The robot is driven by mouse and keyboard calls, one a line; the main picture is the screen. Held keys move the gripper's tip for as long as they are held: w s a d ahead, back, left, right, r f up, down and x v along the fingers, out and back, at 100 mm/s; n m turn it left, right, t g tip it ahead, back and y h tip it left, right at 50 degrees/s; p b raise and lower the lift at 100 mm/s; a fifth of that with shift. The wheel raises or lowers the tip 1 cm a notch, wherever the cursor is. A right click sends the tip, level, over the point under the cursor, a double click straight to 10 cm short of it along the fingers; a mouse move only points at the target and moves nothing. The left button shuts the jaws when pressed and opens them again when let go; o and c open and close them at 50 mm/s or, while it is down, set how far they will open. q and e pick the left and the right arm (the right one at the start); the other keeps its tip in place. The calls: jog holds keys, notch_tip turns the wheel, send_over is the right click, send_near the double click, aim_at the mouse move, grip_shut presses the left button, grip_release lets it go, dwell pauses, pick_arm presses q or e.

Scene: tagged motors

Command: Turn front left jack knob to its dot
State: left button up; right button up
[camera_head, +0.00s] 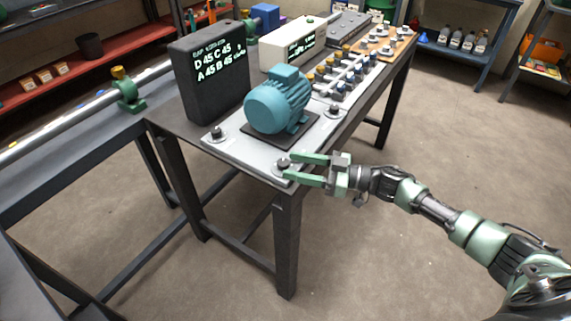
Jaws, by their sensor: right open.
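A teal motor (277,103) sits on a dark pad on a light grey plate (238,147) at the near end of the bench. Dark jack knobs stand at the plate's corners: one at the near corner (283,164), one at the left (216,133) and one at the right (334,111). My right gripper (290,167) is open, its green fingers on either side of the near-corner knob. I cannot tell whether they touch it. Any dot by this knob is too small to make out. My left gripper is out of view.
A pipe with a green clamp (128,92) runs along the left bench. The floor at right is clear.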

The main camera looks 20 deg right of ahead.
jog(key=v, duration=0.4)
jog(key=shift+d, duration=0.1)
dwell(0.4)
